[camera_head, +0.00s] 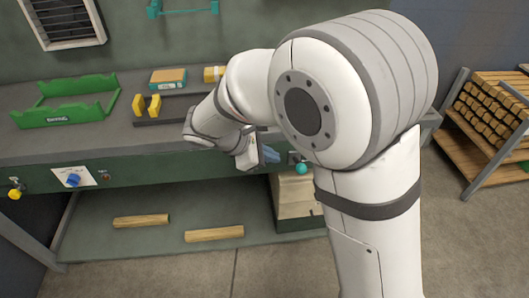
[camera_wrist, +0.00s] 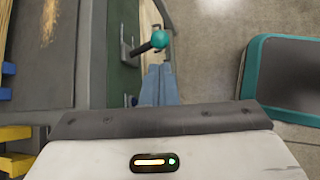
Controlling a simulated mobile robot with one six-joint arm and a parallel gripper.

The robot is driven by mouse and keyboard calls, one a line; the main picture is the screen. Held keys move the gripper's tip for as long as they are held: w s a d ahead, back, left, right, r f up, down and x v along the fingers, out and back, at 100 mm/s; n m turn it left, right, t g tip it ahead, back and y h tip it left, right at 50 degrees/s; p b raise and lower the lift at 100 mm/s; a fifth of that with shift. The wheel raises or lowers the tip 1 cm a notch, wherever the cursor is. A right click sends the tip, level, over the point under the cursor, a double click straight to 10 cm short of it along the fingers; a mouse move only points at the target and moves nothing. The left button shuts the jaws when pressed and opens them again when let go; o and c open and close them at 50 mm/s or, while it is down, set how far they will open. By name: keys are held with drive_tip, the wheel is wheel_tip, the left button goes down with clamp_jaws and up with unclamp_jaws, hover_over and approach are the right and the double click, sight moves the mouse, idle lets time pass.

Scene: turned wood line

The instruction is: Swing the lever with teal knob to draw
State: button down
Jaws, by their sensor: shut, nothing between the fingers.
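The lever's teal knob (camera_head: 302,168) sticks out from the dark green front of the workbench, right of the middle. In the wrist view the teal knob (camera_wrist: 160,39) sits at the end of a short dark rod. The rod runs left to a bracket on the green panel. My gripper (camera_head: 272,154) is just left of the knob in the head view. In the wrist view its blue fingers (camera_wrist: 158,68) are together and empty, with tips close beside the knob and rod. I cannot tell whether they touch. No draw marking is readable.
A wood rack (camera_head: 478,157) stands right. Floor in front is clear.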

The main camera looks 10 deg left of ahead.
sight(298, 167)
drive_tip(key=x, duration=0.8)
drive_tip(key=shift+w+d+f+b, duration=0.2)
drive_tip(key=shift+d+f+b, duration=0.05)
drive_tip(key=shift+b, duration=0.1)
